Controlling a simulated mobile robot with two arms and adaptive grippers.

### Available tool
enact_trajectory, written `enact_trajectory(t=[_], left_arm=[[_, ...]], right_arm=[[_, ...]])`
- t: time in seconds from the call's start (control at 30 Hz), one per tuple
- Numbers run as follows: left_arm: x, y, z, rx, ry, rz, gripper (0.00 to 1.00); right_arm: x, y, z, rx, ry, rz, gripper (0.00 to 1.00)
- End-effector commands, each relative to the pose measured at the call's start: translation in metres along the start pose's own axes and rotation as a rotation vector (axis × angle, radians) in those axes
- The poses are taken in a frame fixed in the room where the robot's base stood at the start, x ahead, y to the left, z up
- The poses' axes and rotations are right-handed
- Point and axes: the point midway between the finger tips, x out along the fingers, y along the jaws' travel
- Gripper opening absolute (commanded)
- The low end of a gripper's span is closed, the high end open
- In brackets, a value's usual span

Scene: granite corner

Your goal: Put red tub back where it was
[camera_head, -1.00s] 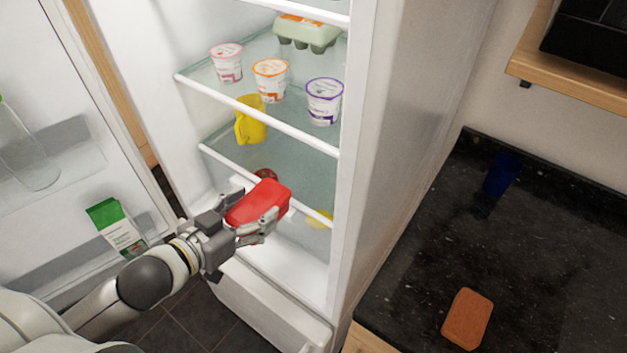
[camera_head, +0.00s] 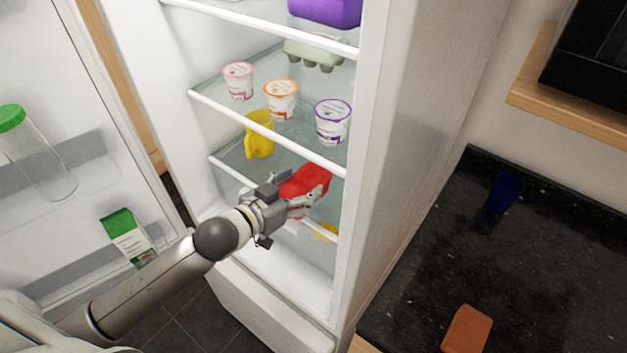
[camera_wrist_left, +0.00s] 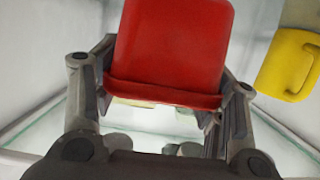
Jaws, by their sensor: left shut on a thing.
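The red tub (camera_head: 308,181) is between the fingers of my left gripper (camera_head: 301,198), inside the open fridge (camera_head: 340,260) at the level of a lower shelf. In the left wrist view the tub (camera_wrist_left: 172,45) fills the middle, with a gripper finger on either side of it. My left gripper is shut on the tub. I cannot tell whether the tub touches the shelf under it. My right gripper is not in view.
Yogurt cups (camera_head: 281,99) and an egg carton (camera_head: 314,53) are higher. The fridge door (camera_head: 80,190) stands open at left. A brown block (camera_head: 467,330) and blue cup (camera_head: 505,192) stand on the counter.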

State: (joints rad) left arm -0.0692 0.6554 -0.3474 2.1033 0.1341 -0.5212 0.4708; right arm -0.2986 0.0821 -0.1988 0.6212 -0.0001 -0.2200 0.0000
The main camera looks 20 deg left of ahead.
Motion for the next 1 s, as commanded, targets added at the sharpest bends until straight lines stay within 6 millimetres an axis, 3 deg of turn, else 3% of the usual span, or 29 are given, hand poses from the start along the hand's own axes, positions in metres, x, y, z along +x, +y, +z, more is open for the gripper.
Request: enact_trajectory(t=[0.03, 0.3, 0.47, 0.7, 1.0], left_arm=[[0.010, -0.001, -0.008, -0.001, 0.006, -0.001, 0.32], [0.048, 0.000, -0.018, -0.002, 0.004, 0.000, 0.32], [0.055, 0.000, -0.015, -0.001, 0.000, 0.000, 0.32], [0.062, 0.000, 0.012, -0.001, 0.000, 0.000, 0.32], [0.064, 0.000, 0.016, 0.000, 0.002, 0.001, 0.32]], right_arm=[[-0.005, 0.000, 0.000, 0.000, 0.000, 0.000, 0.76], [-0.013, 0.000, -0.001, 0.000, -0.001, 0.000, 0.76], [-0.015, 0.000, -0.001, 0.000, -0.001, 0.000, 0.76], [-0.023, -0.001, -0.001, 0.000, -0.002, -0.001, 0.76], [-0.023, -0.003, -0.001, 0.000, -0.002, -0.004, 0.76]])
